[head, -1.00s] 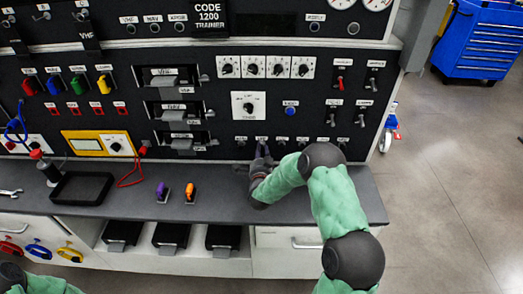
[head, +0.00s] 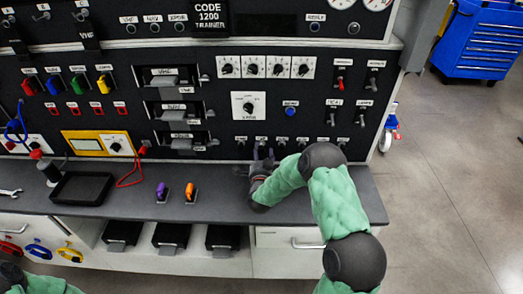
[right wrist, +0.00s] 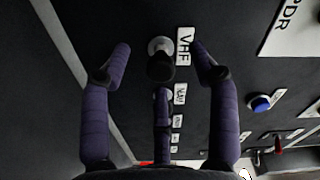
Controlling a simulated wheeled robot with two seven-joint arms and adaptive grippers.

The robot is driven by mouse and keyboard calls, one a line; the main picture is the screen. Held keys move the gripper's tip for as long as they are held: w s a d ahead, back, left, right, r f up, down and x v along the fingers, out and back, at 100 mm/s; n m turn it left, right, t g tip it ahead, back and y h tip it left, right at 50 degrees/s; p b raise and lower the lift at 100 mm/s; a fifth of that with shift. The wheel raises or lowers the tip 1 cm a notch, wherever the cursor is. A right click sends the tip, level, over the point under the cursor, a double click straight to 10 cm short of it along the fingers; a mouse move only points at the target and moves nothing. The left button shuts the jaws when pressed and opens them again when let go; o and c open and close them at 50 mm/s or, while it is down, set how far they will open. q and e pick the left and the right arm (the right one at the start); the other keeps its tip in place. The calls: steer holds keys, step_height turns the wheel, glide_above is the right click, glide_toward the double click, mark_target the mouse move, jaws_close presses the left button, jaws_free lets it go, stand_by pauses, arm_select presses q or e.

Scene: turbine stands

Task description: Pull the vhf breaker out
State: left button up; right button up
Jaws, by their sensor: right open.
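The vhf breaker (right wrist: 160,65) is a dark round knob on a pale collar in the black panel, beside a white VHF label (right wrist: 184,46) in the right wrist view. My right gripper (right wrist: 161,62) is open, with two purple fingers on either side of the knob and a third finger below it. Gaps show between the side fingers and the knob. In the head view my right gripper (head: 263,154) is at the lower panel, just above the counter, and the breaker is hard to make out there. My left gripper is out of view.
Similar small knobs (head: 282,142) line the panel's lower edge. A blue button (right wrist: 261,103) is to the right in the right wrist view. The grey counter (head: 225,205) bears a black tray (head: 82,188) and purple and orange items (head: 162,190) left of my right arm.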

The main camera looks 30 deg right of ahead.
steer(key=v, duration=0.6)
steer(key=shift+s, duration=0.15)
stand_by(0.3)
steer(key=shift+r, duration=0.15)
stand_by(0.3)
